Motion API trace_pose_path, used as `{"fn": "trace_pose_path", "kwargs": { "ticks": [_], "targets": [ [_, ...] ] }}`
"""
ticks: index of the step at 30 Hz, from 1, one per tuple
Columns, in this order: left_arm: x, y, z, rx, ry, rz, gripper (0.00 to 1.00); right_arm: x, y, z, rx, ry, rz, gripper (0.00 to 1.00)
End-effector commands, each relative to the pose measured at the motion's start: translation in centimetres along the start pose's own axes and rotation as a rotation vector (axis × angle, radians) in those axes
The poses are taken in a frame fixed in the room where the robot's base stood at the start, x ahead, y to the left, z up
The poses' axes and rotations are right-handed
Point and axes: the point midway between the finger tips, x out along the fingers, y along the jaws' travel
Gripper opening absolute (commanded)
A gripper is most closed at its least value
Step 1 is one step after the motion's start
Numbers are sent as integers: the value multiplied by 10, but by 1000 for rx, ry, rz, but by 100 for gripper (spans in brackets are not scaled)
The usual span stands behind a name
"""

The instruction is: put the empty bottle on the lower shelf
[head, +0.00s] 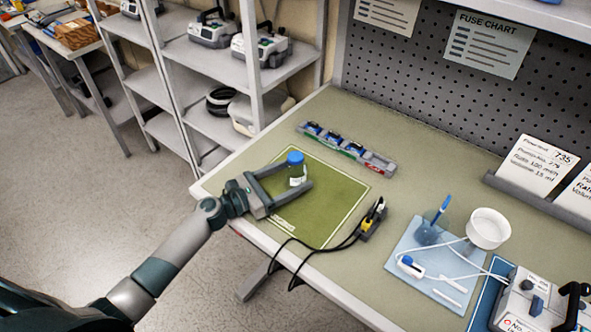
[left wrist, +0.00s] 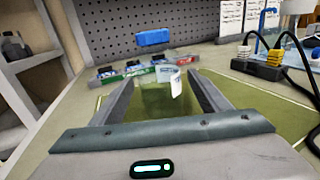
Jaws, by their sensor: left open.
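The bottle (head: 297,170) has a clear body, a white label and a blue cap, and stands upright on the green mat (head: 338,190) on the bench. It also shows in the left wrist view (left wrist: 165,92), and no liquid is clearly visible in it. My left gripper (head: 297,178) is open, with one finger on each side of the bottle; I cannot tell whether either touches it. The grey shelf rack (head: 254,75) stands left of the bench, with several levels; its lower levels (head: 205,127) are partly hidden behind the bench. My right gripper is out of view.
A parts tray (head: 345,148) lies behind the mat. A yellow-and-black plug block (head: 372,218) with black cables sits right of the mat. A blue-white tray (head: 430,265) with a white cup is farther right. Pumps (head: 262,48), a black coil (head: 221,100) and a pale container occupy the rack.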

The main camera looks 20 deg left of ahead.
Motion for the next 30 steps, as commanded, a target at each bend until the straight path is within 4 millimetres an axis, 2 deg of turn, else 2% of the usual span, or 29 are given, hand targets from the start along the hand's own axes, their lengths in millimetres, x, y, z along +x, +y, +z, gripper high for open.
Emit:
{"fn": "trace_pose_path", "kwargs": {
  "ticks": [5, 18, 19, 24, 26, 27, 30],
  "targets": [
    [12, 0, 1, 0, 0, 0, 70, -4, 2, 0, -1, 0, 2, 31],
    [12, 0, 0, 1, 1, 0, 70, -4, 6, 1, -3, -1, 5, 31],
    [12, 0, 0, 1, 1, 0, 67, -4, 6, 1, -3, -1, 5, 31],
    [12, 0, 0, 1, 1, 0, 26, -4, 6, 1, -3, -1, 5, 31],
    [12, 0, 0, 1, 1, 0, 26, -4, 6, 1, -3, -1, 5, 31],
    [12, 0, 0, 1, 1, 0, 22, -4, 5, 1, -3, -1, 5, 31],
    [12, 0, 0, 1, 1, 0, 22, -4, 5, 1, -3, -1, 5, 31]
  ]
}}
